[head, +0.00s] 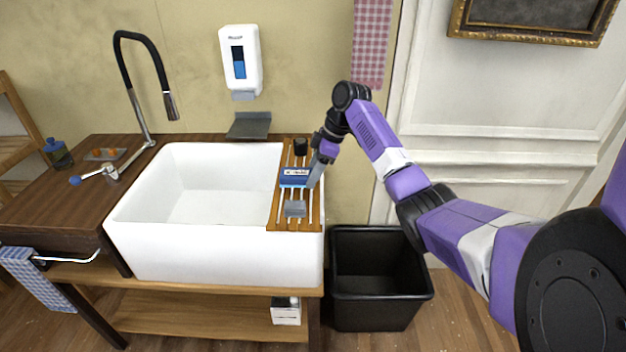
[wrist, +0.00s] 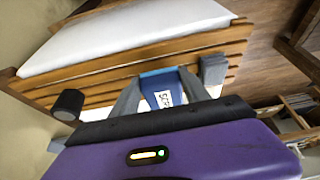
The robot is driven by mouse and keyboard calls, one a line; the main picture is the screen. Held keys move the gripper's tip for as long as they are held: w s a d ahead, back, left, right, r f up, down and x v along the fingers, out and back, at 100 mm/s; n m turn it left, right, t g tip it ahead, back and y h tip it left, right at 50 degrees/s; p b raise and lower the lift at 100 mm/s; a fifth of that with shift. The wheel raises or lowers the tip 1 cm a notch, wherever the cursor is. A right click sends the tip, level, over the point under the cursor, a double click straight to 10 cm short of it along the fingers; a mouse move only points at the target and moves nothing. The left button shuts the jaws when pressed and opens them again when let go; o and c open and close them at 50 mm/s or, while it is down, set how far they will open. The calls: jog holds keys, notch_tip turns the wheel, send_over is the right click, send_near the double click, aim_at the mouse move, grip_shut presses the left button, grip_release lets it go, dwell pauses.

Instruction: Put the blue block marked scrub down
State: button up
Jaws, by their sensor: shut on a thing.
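The blue block (head: 295,178) with a white label is at the wooden slatted rack (head: 306,222) on the right side of the white sink. In the wrist view the block (wrist: 159,80) sits between my two fingers, its label partly readable. My gripper (head: 312,176) is shut on the block, coming in from the right. My gripper also shows in the wrist view (wrist: 160,96). I cannot tell whether the block touches the slats or is just above them.
On the rack, a black cylinder (head: 300,146) stands behind the block and a grey block (head: 295,208) lies in front. The white sink (head: 140,240) is to the left. A black bin (head: 380,290) stands below right. A tall black faucet (head: 150,60) rises at the left.

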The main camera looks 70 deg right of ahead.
jog(key=shift+f, duration=1.45)
jog(key=shift+f, duration=0.15)
jog(key=o, duration=1.4)
jog(key=b+v, duration=0.2)
jog(key=v, duration=1)
